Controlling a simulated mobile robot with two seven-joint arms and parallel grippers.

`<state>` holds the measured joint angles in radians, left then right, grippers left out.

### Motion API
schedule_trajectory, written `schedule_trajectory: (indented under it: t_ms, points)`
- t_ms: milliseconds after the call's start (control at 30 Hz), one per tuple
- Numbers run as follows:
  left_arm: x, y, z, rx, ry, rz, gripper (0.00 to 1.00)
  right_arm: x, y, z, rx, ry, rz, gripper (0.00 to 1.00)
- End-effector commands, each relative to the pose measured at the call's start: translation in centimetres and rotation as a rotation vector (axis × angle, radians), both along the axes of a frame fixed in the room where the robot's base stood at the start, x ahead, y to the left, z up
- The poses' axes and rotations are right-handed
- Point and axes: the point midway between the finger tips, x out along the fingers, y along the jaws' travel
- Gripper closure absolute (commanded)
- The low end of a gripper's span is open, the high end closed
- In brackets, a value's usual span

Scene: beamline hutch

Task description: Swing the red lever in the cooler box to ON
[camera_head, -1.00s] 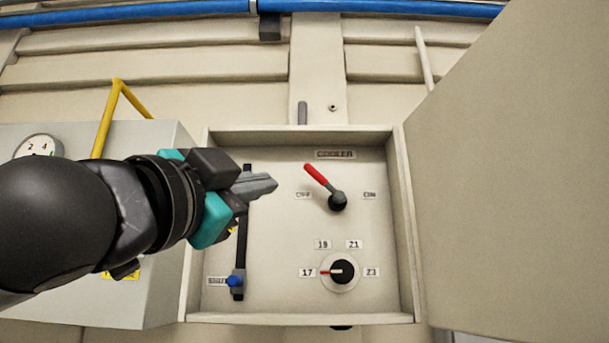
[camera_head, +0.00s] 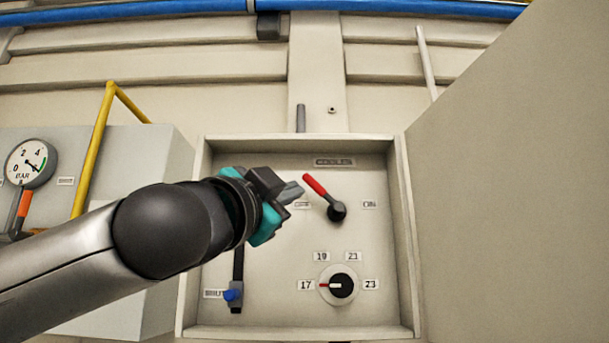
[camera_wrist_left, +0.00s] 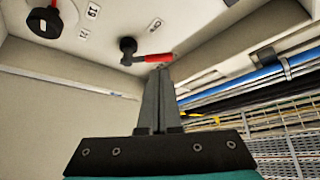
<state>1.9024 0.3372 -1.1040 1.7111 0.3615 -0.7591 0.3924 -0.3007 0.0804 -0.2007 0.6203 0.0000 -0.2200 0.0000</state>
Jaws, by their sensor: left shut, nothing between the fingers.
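The red lever (camera_head: 315,186) on its black hub (camera_head: 337,211) is on the back panel of the open cooler box (camera_head: 276,236). It tilts up and left, toward the OFF label (camera_head: 303,205); the ON label (camera_head: 369,204) is to the right. My left gripper (camera_head: 297,190) is shut and empty. Its tips are just left of the red lever. In the left wrist view the fingers (camera_wrist_left: 160,72) end close to the red lever's tip (camera_wrist_left: 160,57); I cannot tell whether they touch. My right gripper is not in view.
A dial (camera_head: 341,285) is below the lever and a blue-handled slider (camera_head: 233,295) is at lower left. The open door (camera_head: 510,190) stands at the right. A gauge (camera_head: 31,163) and yellow pipe (camera_head: 93,150) are at the left.

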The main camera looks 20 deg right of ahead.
Motion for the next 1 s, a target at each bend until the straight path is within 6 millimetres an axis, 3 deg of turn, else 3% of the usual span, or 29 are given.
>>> schedule_trajectory:
  t_ms: [400,1000]
  points:
    - [3.4,-3.1,2.1,0.000,-0.002,0.001,1.00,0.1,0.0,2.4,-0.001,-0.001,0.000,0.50]
    - [3.4,-3.3,2.2,0.009,-0.005,0.000,1.00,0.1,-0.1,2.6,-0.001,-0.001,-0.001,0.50]
